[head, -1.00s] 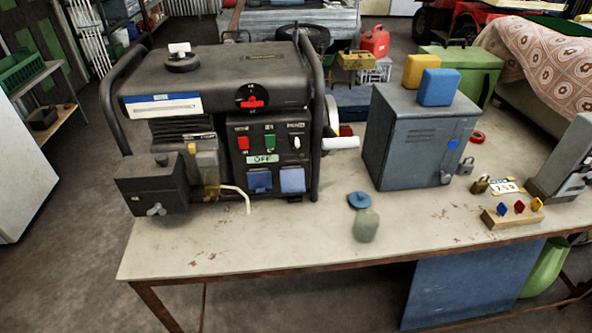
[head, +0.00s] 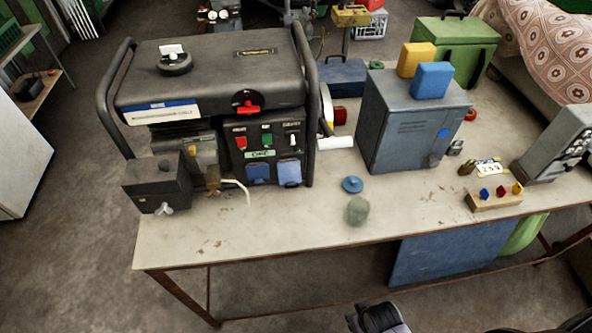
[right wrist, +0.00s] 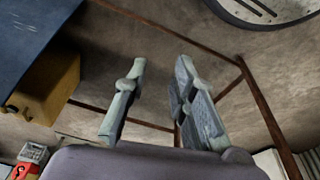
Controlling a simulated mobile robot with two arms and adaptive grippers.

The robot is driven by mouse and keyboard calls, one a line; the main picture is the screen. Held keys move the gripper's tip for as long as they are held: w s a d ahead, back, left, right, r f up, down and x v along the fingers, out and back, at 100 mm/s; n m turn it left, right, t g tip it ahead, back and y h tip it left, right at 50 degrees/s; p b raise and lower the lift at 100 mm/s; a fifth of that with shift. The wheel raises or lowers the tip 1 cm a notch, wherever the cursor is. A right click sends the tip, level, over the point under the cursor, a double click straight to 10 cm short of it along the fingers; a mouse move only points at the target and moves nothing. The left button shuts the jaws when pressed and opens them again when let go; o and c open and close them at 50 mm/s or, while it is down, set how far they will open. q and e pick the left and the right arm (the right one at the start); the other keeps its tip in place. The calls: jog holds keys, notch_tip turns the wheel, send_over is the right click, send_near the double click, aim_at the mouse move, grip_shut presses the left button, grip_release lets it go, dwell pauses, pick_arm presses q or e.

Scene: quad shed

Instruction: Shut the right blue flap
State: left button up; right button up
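The right blue flap (head: 289,172) is on the lower front panel of the black generator (head: 230,80). It looks paler than the left blue flap (head: 258,174) beside it. I cannot tell for sure how far it stands out from the panel. My right gripper (head: 372,316) shows partly at the bottom edge of the head view, below and in front of the table, well away from the flap. In the right wrist view its two fingers (right wrist: 160,65) are spread with nothing between them. My left gripper is not in view.
A white hose (head: 240,188) hangs left of the flaps. A blue lid (head: 352,184) and a greenish jar (head: 358,210) stand on the worktable (head: 290,236) to their right, near a grey metal cabinet (head: 405,130). The tabletop before the flaps is clear.

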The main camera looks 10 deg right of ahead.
jog(key=w+a+r+n+t+p, duration=0.1)
jog(key=w+a+r+n+p, duration=0.15)
jog(key=r, duration=1.05)
jog(key=w+a+r+n+t+y+p, duration=0.1)
jog(key=w+r+t+p, duration=0.2)
jog(key=r, duration=1)
jog(key=w+a+r+n+p, duration=0.1)
jog(key=w+r+p, duration=0.25)
jog(key=r, duration=0.95)
jog(key=w+a+r+n+t+y, duration=0.25)
jog(key=w+a+r+n, duration=0.2)
jog(key=n, duration=0.25)
jog(key=n+y+p, duration=0.1)
jog(key=n+p, duration=0.2)
jog(key=n, duration=0.3)
send_near(289, 173)
notch_tip(289, 173, down, 6)
jog(key=w+a, duration=0.2)
jog(key=shift+w+a+r, duration=0.15)
jog(key=shift+w+a, duration=0.05)
jog(key=shift+a, duration=0.05)
jog(key=shift+c, duration=0.5)
grip_shut()
